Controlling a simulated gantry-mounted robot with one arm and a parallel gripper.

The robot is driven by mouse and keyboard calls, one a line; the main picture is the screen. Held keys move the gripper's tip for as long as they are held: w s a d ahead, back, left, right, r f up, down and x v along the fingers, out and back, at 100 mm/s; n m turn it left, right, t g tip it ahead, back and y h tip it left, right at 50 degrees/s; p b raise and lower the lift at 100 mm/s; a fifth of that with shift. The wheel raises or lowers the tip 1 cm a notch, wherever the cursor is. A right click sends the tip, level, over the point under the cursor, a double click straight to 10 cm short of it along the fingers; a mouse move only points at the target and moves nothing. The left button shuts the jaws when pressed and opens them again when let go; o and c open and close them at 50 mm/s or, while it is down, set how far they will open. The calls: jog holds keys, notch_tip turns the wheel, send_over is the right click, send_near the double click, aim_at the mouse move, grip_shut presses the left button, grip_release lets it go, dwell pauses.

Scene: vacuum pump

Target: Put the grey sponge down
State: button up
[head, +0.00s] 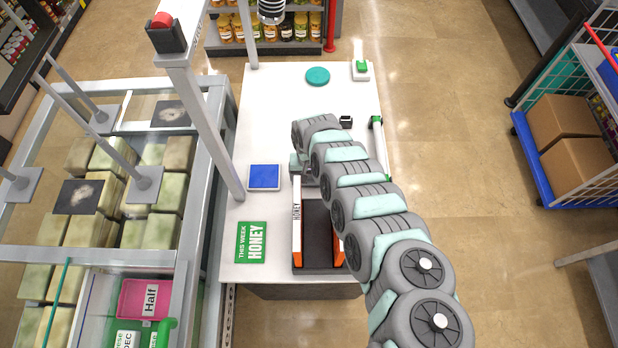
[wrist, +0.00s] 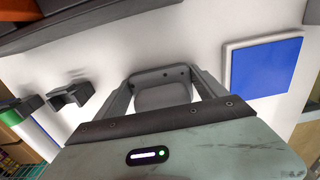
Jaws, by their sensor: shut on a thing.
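My gripper (wrist: 162,78) shows in the wrist view, with its fingers closed around a grey rounded block (wrist: 163,97), which I take to be the grey sponge. Only part of the block shows between the fingers and the gripper body. The white counter (wrist: 188,35) is behind the fingers; I cannot tell whether the block touches it. In the head view my arm covers most of the gripper, and the sponge cannot be made out there. The gripper end is over the middle of the white counter (head: 285,95), right of the blue pad (head: 264,177).
A honey display box (head: 297,235) with a dark inside stands at the counter's front, beside a green honey sign (head: 251,242). A black holder (head: 346,121), a green-ended white bar (head: 379,145) and a teal disc (head: 318,76) lie farther back. The back left counter is clear.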

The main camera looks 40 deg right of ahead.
jog(key=shift+f, duration=0.65)
jog(key=o, duration=1.4)
jog(key=shift+a+f, duration=0.1)
jog(key=shift+f, duration=0.15)
jog(key=shift+c, duration=0.2)
notch_tip(320, 180, up, 14)
jog(key=shift+r+p, duration=0.1)
jog(key=shift+p, duration=0.45)
